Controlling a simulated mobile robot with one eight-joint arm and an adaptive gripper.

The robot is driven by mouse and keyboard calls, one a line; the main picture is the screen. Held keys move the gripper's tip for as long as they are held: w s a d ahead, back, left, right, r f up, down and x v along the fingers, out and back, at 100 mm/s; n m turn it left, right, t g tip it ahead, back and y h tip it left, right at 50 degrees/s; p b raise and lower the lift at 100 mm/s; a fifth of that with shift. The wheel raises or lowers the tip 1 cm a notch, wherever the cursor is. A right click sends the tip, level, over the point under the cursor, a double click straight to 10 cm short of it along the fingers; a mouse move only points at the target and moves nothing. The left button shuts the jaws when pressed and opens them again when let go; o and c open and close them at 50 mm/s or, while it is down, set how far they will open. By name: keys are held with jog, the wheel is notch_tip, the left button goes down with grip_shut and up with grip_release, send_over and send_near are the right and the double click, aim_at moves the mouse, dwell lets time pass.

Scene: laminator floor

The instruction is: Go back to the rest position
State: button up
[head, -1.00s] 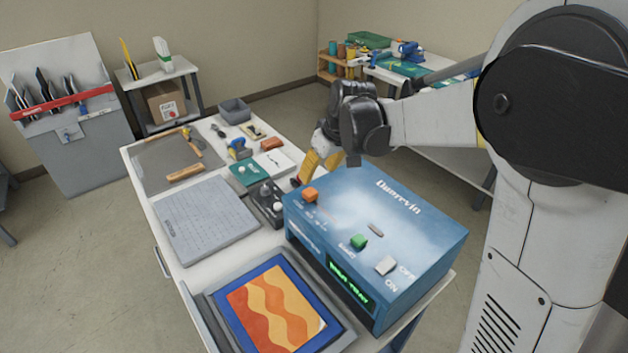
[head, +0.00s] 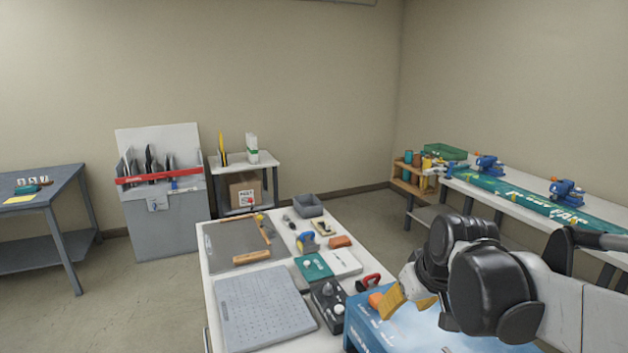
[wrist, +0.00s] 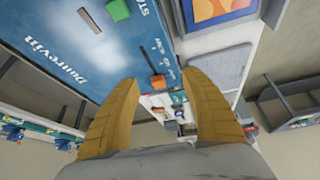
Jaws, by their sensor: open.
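My gripper (head: 408,301) is in the head view at the lower right, above the back left part of the blue laminator (head: 375,333). Its yellow fingers are apart, with nothing between them. In the wrist view my gripper (wrist: 157,88) is open, its two yellow fingers spread. The laminator (wrist: 95,50) shows there at the upper left, with an orange button (wrist: 158,82) and a green button (wrist: 118,10). Most of the laminator is out of the head view or hidden behind my arm.
The white worktable (head: 209,290) carries a grey perforated board (head: 262,308), a grey bin (head: 308,205) and several small tools. A grey file cabinet (head: 165,225) and a side table (head: 245,160) stand behind. A long bench (head: 540,208) is on the right.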

jog(key=s+f+m+t+b, duration=0.1)
jog(key=s+f+b, duration=0.2)
jog(key=s+f, duration=0.2)
jog(key=s+f+m+h+b, duration=0.1)
jog(key=s+f+b, duration=0.3)
jog(key=s, duration=0.6)
jog(key=shift+d+f+m+t, duration=0.25)
jog(key=shift+f+m+t, duration=0.05)
jog(key=shift+f+t, duration=0.1)
jog(key=shift+s+a, duration=0.1)
dwell(0.9)
